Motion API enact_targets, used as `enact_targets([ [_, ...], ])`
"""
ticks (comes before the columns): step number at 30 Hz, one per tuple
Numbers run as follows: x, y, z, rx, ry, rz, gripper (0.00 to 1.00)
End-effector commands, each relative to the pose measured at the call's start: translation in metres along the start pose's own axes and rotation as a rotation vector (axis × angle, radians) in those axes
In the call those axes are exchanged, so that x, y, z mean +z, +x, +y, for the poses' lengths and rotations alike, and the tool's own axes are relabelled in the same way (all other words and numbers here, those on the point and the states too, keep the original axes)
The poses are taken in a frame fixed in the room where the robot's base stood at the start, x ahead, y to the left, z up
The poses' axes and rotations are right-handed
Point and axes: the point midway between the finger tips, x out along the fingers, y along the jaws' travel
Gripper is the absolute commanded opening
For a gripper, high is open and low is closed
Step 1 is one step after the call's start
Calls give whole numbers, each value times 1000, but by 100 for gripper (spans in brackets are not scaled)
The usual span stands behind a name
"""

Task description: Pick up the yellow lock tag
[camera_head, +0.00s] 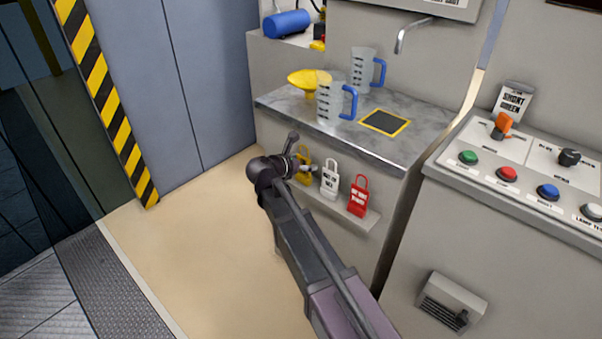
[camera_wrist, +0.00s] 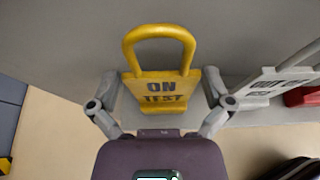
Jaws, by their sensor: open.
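The yellow lock tag (camera_wrist: 160,86) is a padlock-shaped tag marked "ON TEST" with a loop shackle on top. In the wrist view it stands upright in the middle, between the two spread fingers of my gripper (camera_wrist: 162,98). Whether the fingers touch it I cannot tell. In the head view the yellow tag (camera_head: 303,163) is partly hidden behind my gripper (camera_head: 301,157), at the left end of a small ledge (camera_head: 368,222) on the cabinet front.
A white tag (camera_head: 330,180) and a red tag (camera_head: 358,197) stand to the right on the ledge. Above is a counter (camera_head: 425,125) with measuring jugs (camera_head: 330,100) and a yellow funnel (camera_head: 303,80). A button panel (camera_head: 520,175) stands at right. Open floor lies at left.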

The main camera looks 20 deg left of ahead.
Motion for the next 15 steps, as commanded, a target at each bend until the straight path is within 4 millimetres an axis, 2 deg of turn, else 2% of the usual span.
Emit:
enact_targets([
  [11,0,0,0,-1,1,0,100],
  [12,0,0,0,-1,1,0,97],
  [15,0,0,0,-1,1,0,67],
])
